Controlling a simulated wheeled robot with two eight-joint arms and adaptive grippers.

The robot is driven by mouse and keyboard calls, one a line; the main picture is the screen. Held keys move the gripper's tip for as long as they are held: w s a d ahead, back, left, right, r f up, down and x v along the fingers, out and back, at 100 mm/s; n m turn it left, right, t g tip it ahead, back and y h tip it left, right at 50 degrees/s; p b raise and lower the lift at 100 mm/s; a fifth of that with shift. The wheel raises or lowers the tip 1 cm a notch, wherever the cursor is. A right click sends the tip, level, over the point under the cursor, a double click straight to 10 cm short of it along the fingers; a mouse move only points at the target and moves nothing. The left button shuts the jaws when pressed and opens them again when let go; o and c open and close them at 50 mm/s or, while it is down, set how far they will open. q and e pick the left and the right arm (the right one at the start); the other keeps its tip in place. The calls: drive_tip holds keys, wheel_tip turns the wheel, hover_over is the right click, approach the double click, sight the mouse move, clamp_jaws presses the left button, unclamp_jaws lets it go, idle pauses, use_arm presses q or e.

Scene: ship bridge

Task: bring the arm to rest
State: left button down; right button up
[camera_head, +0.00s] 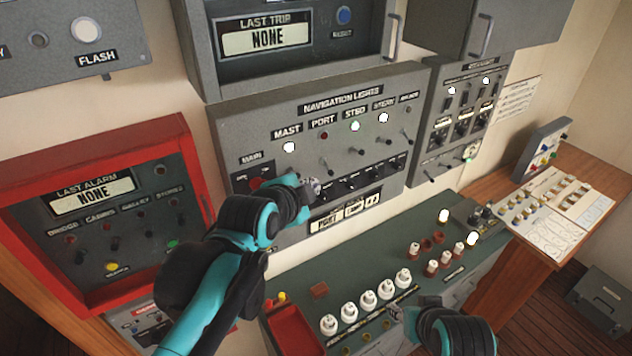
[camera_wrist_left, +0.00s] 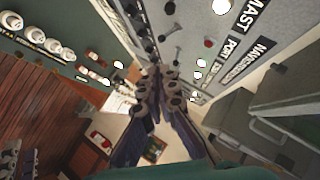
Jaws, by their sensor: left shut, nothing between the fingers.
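My left arm, teal and black, reaches in from the lower left in the head view. My left gripper (camera_head: 312,187) is shut and empty in front of the lower left part of the navigation lights panel (camera_head: 335,112). I cannot tell whether it touches the panel. In the left wrist view its fingers (camera_wrist_left: 160,85) are together, with the panel's switches close by on the right. My right gripper (camera_head: 396,313) is low in the head view, over the front of the green console (camera_head: 375,262); its fingers are too small to read.
A red-framed alarm panel (camera_head: 182,128) is on the left, close to my left arm. White knobs (camera_head: 368,299) stand on the console below. A grey cabinet (camera_head: 192,50) juts out above the navigation panel. A wooden desk (camera_head: 577,165) with a small switch box (camera_head: 541,150) is on the right.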

use_arm(q)
drive_tip(key=s+a+f+n+g+y+b, duration=0.1)
drive_tip(key=s+a+f+n+b, duration=0.3)
drive_tip(key=f+b, duration=0.6)
drive_tip(key=s+a+f+n+g+y+b, duration=0.1)
drive_tip(key=s+a+f+n+b, duration=0.4)
drive_tip(key=f, duration=1.8)
drive_tip(key=s+a+f+n+g+y+b, duration=0.1)
drive_tip(key=s+a+f+n+b, duration=0.4)
drive_tip(key=f+b, duration=1)
drive_tip(key=shift+s+f+n+g+y+b, duration=0.4)
drive_tip(key=shift+s+f+n+g, duration=0.4)
drive_tip(key=shift+s, duration=0.45)
use_arm(e)
wheel_tip(320, 180, down, 31)
drive_tip(key=shift+w, duration=0.25)
drive_tip(key=shift+d+r, duration=0.1)
